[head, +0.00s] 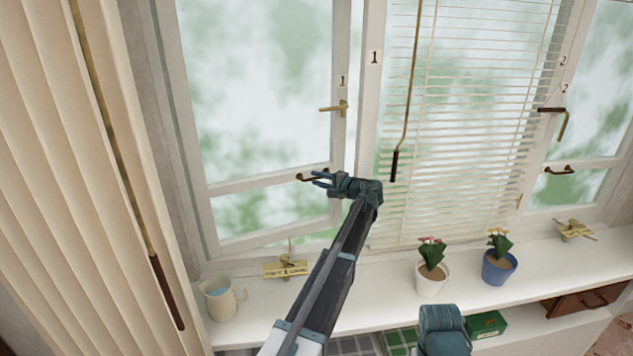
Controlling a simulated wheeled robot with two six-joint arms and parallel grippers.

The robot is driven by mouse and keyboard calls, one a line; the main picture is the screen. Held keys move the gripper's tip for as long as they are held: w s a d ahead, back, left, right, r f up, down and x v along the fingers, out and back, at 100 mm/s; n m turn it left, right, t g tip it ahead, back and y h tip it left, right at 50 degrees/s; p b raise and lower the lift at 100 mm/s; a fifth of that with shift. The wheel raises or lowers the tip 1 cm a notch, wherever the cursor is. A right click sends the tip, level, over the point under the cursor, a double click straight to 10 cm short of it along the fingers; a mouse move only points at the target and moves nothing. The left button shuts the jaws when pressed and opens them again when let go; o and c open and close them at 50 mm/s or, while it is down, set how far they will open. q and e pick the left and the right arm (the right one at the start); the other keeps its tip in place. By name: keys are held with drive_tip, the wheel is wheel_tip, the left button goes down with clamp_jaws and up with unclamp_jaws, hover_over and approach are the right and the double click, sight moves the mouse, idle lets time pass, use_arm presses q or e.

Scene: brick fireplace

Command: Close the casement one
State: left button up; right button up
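Casement one (337,140) is the white-framed left window, with a "1" label on its stile. It stands ajar; its bottom rail slants away from the frame post (370,100), which also bears a "1". A brass lever handle (335,107) points left on the stile. A dark bronze pull handle (306,177) sits on its lower crossbar. My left gripper (321,180) is at this pull handle, its two blue fingers slightly apart. I cannot tell whether they touch it.
The sill carries a mug (219,300), a brass stay (286,268), a white flowerpot (432,280) and a blue flowerpot (498,267). A blind (470,110) with a hanging wand (396,165) covers the middle pane. A curtain (60,160) hangs left. Casement two's handle (560,115) is right.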

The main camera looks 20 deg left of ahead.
use_arm(q)
drive_tip(key=shift+w+a, duration=0.2)
drive_tip(key=shift+a, duration=0.25)
clamp_jaws()
drive_tip(key=shift+s, duration=0.1)
idle(1.1)
